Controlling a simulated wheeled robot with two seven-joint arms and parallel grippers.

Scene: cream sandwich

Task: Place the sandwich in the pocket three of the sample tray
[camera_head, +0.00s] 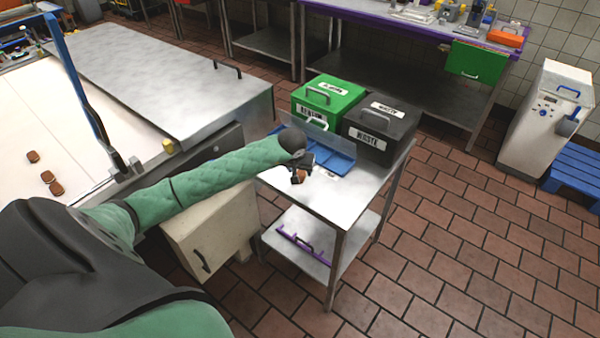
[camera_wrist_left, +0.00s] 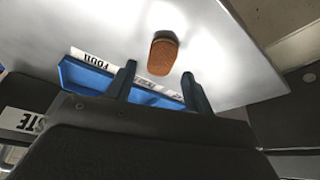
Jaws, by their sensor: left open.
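A brown sandwich (camera_head: 299,177) shows just below my left gripper (camera_head: 303,162), over the steel cart top. In the left wrist view the sandwich (camera_wrist_left: 163,53) lies between and partly beyond the open fingertips of my left gripper (camera_wrist_left: 158,70), with bare metal around it. I cannot tell whether the fingers touch it. The blue sample tray (camera_head: 338,162) is behind my gripper, partly hidden by it. In the left wrist view the tray (camera_wrist_left: 75,75) shows a label reading FOUR; another label is partly hidden behind a finger. My right gripper is not visible.
A green bin (camera_head: 335,97) and a dark grey waste bin (camera_head: 385,118) stand behind the tray. A clear panel (camera_head: 325,143) rises beside it. The cart top (camera_head: 335,195) is bare at the front. Several sandwiches (camera_head: 48,177) lie on the white belt (camera_head: 90,145) at left.

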